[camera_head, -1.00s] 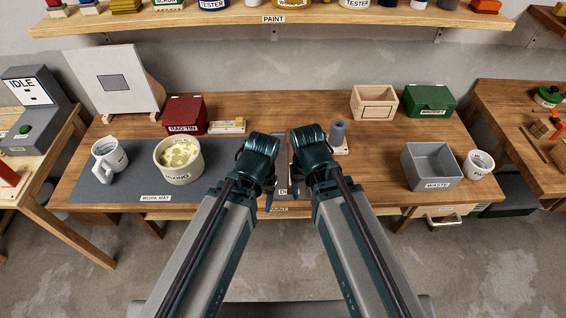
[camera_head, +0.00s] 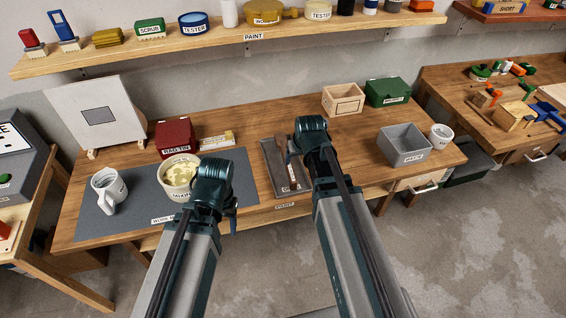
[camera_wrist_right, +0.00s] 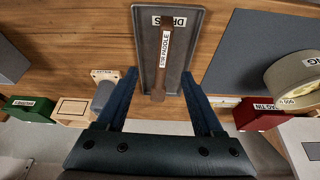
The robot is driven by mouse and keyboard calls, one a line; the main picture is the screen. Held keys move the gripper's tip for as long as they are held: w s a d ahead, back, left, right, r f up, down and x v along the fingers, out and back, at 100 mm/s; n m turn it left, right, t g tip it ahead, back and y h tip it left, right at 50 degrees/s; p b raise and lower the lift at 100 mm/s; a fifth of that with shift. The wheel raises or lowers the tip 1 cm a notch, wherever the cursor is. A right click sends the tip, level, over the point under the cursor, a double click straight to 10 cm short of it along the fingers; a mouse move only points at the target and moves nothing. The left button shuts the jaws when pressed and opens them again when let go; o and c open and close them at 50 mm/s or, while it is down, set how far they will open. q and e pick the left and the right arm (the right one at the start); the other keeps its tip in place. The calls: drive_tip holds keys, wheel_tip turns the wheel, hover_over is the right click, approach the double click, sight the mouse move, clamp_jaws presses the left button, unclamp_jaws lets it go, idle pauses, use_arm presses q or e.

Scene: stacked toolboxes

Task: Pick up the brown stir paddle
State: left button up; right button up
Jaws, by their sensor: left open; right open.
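The brown stir paddle (camera_head: 293,176) lies on a grey drip tray (camera_head: 272,168) near the front middle of the bench. In the right wrist view the paddle (camera_wrist_right: 164,60), with a "STIR PADDLE" label, runs lengthwise along the tray (camera_wrist_right: 184,52). My right gripper (camera_wrist_right: 161,88) is open, its fingers to either side of the paddle's near end in that view, with nothing between them that I can see held. In the head view my right gripper (camera_head: 296,150) is by the tray's right side. My left gripper (camera_head: 232,205) is open in front of the mixing tub.
The mixing tub (camera_head: 180,180) and a white mug (camera_head: 106,190) stand on the grey work mat (camera_head: 145,205). A red rag tin (camera_head: 175,136) is behind. A waste bin (camera_head: 404,146), wooden box (camera_head: 342,98) and green box (camera_head: 388,92) stand right. The bench between tray and waste bin looks mostly clear.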

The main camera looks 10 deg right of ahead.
sight(291, 171)
drive_tip(key=b+x, duration=0.8)
drive_tip(key=shift+w+f, duration=0.15)
drive_tip(key=shift+f, duration=0.2)
drive_tip(key=b+x, duration=0.4)
drive_tip(key=x, duration=0.1)
drive_tip(key=shift+w+a+f+b, duration=0.1)
drive_tip(key=shift+a+b, duration=0.25)
drive_tip(key=shift+c, duration=0.5)
clamp_jaws()
